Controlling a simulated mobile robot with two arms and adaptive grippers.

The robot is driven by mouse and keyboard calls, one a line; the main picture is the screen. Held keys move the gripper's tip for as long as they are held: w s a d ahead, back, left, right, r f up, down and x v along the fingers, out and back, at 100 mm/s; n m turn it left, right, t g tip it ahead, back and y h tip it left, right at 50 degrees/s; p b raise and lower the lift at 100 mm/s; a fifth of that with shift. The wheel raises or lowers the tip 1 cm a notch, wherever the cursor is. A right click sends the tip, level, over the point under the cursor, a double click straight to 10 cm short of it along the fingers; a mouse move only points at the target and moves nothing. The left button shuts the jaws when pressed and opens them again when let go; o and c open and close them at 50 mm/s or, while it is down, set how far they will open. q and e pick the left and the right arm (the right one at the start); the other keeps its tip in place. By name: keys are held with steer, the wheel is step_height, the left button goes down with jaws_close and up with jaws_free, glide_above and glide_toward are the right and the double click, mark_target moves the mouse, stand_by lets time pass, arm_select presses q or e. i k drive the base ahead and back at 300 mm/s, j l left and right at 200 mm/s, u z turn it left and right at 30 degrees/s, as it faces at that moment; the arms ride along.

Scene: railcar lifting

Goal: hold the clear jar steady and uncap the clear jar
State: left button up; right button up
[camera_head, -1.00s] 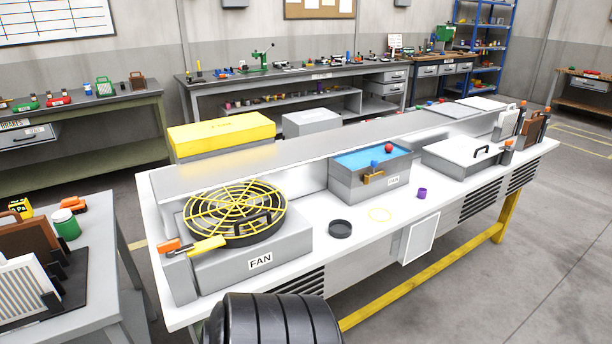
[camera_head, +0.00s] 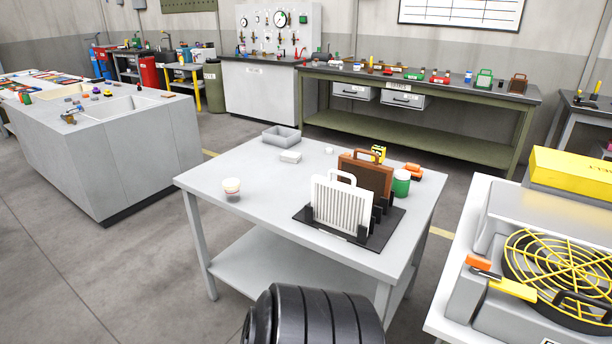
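A small clear jar (camera_head: 231,190) with a pale lid stands upright near the left edge of the grey table (camera_head: 272,222). A reddish layer shows inside it or on its side; it is too small to tell which. The lid appears to be on the jar. Neither of my grippers is in view, and nothing touches the jar.
On the same table are a grey tray (camera_head: 281,137), a white block (camera_head: 290,157), a rack with a white pleated filter (camera_head: 342,207) and a brown panel (camera_head: 366,178), and a green canister (camera_head: 401,184). The fan bench (camera_head: 448,308) stands at right. Floor at left is open.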

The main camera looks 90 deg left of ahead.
mark_target(232, 196)
steer(key=u, duration=2.05)
